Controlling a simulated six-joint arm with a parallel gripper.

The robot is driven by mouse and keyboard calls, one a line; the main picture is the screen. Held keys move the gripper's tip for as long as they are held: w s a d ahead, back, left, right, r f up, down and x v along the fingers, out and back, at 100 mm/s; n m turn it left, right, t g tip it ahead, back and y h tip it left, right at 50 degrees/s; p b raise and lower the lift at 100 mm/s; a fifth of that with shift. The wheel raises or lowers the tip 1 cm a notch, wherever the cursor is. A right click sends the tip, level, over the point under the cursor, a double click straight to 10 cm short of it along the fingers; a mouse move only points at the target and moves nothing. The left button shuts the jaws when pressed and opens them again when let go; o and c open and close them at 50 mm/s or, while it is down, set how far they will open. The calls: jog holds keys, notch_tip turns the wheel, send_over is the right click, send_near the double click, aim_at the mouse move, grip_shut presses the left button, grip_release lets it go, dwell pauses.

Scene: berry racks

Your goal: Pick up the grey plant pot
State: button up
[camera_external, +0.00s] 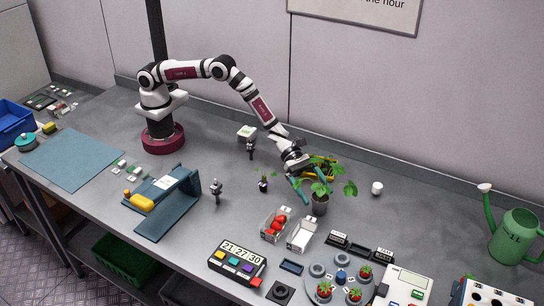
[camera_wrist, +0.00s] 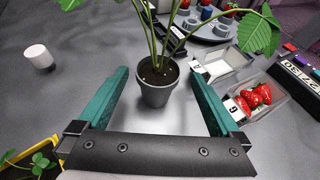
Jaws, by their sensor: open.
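The grey plant pot (camera_wrist: 158,92) stands upright on the bench and holds dark soil and a leafy green plant. In the external view the pot (camera_external: 320,206) is partly under its leaves. My gripper (camera_wrist: 160,80) is open, with one teal finger to the left of the pot and the other to its right. The pot sits between the fingers toward their tips, with gaps on both sides. In the external view my gripper (camera_external: 302,187) is low beside the plant, and leaves hide part of it.
A clear punnet of red berries (camera_wrist: 257,97) and an emptier punnet (camera_wrist: 222,65) stand close to the right finger. A white cup (camera_wrist: 39,57) stands to the left. A yellow-edged tray with a plant (camera_wrist: 35,160) lies near the left finger's base. A green watering can (camera_external: 512,236) is farther right.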

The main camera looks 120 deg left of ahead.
aim_at(325, 204)
jog(key=x, duration=0.5)
jog(key=shift+w+f, duration=0.2)
jog(key=shift+f, duration=0.05)
jog(key=c, duration=1.4)
